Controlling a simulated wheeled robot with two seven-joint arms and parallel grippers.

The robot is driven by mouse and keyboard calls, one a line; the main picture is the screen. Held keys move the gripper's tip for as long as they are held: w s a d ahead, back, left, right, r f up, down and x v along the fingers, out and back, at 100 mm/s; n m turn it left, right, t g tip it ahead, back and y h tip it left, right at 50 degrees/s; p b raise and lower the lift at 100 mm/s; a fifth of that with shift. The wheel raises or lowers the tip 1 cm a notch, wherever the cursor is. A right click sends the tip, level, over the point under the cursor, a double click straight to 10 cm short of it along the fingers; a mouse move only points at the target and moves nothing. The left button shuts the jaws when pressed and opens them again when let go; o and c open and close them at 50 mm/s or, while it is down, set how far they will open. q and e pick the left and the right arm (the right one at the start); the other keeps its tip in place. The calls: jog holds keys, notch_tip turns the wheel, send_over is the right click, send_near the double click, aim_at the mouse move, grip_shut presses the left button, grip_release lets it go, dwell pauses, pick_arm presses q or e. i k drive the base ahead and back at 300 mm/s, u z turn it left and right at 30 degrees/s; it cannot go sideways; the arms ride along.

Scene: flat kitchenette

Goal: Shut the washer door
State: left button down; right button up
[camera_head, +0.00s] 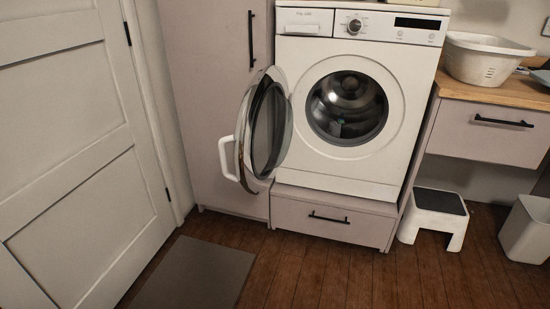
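A white front-loading washer (297,165) stands in the middle of the head view, on a low base with a drawer. Its round washer door (269,127) is open and swung out to the left of the opening. The door has a glass middle and a white handle (227,158) on its outer left side. The round drum opening (347,107) is uncovered, and something dark greenish shows low inside it. Neither of my grippers is in this view.
A grey mat (193,274) lies on the wooden floor, near a white panelled door (70,150) at left. A tall cabinet (210,95) stands behind the washer door. A step stool (438,216) and a bin (528,229) are at right. The floor before the washer is clear.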

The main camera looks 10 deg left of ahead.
aim_at(270, 77)
jog(key=u, duration=0.55)
jog(key=i, duration=0.5)
jog(key=u, duration=0.55)
jog(key=i, duration=0.9)
jog(key=z, duration=0.9)
jog(key=i, duration=0.45)
jog(key=z, duration=0.35)
